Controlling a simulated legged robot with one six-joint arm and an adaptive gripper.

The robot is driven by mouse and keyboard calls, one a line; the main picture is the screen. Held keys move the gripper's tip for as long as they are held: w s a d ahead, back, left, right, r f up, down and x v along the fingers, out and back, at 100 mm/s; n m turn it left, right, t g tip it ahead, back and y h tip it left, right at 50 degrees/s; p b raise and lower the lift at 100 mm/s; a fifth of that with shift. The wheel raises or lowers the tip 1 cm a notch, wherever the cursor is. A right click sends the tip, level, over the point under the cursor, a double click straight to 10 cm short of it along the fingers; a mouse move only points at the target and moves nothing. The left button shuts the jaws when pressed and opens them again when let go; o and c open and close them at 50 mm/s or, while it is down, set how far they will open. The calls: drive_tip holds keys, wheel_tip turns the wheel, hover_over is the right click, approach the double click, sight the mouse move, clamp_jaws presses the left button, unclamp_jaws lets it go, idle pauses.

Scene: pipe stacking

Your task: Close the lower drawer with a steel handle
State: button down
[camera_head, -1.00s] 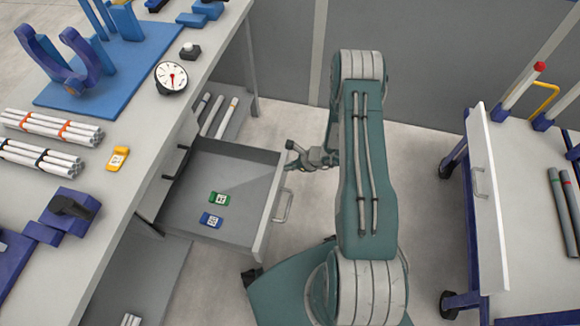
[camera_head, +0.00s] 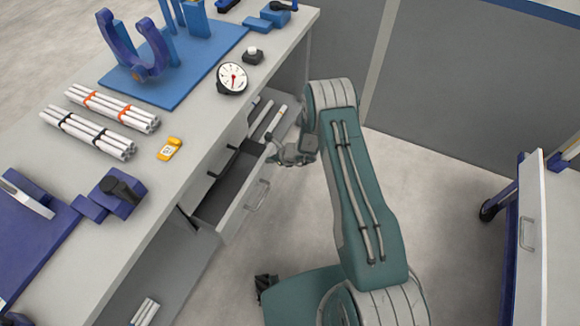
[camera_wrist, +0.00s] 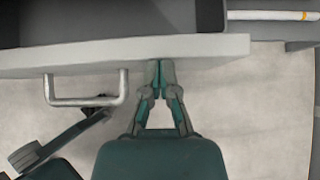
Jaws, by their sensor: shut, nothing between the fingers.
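My gripper (camera_head: 276,148) is at the far end of the drawer front. In the wrist view my gripper (camera_wrist: 161,68) is shut and empty, its fingertips at the drawer front (camera_wrist: 205,48) to the right of the steel handle (camera_wrist: 86,100). The fingertips seem to touch the front panel.
The workbench (camera_head: 205,130) holds pipe bundles (camera_head: 112,108), a gauge (camera_head: 232,78), a yellow tag (camera_head: 170,149) and blue fixtures. Pipes (camera_head: 270,122) lie on a shelf beyond the drawer.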

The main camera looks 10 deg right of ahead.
drive_tip(key=w+a, duration=0.4)
drive_tip(key=a, duration=0.1)
drive_tip(key=shift+a, duration=0.35)
drive_tip(key=shift+a, duration=0.25)
